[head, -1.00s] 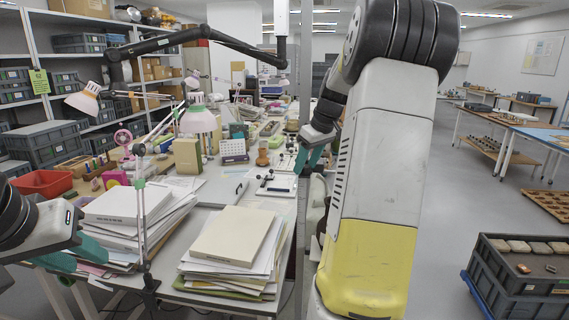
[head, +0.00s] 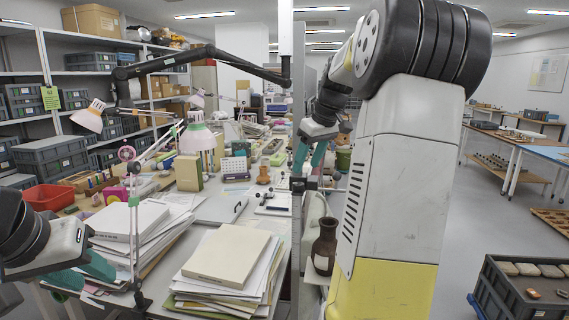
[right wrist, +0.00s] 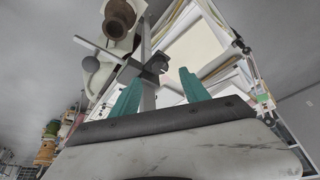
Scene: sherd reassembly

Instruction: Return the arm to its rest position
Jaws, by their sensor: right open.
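My right arm fills the right middle of the head view, and my right gripper (head: 309,155) hangs open beside the far end of the desk, its teal fingers apart with nothing between them. In the right wrist view the same two fingers (right wrist: 160,92) stand wide apart, with a dark clamp on a post and papers beyond them. My left gripper (head: 82,273) is at the lower left of the head view, its teal fingers apart beside a stack of papers and a white book. I see nothing held in it.
A stack of papers with a cream book (head: 227,255) lies at the desk's front. A dark brown vase (head: 325,247) stands beside my right arm and shows in the right wrist view (right wrist: 119,17). Lamps (head: 197,138) and a black boom (head: 200,54) rise over the desk. A sherd crate (head: 500,296) is lower right.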

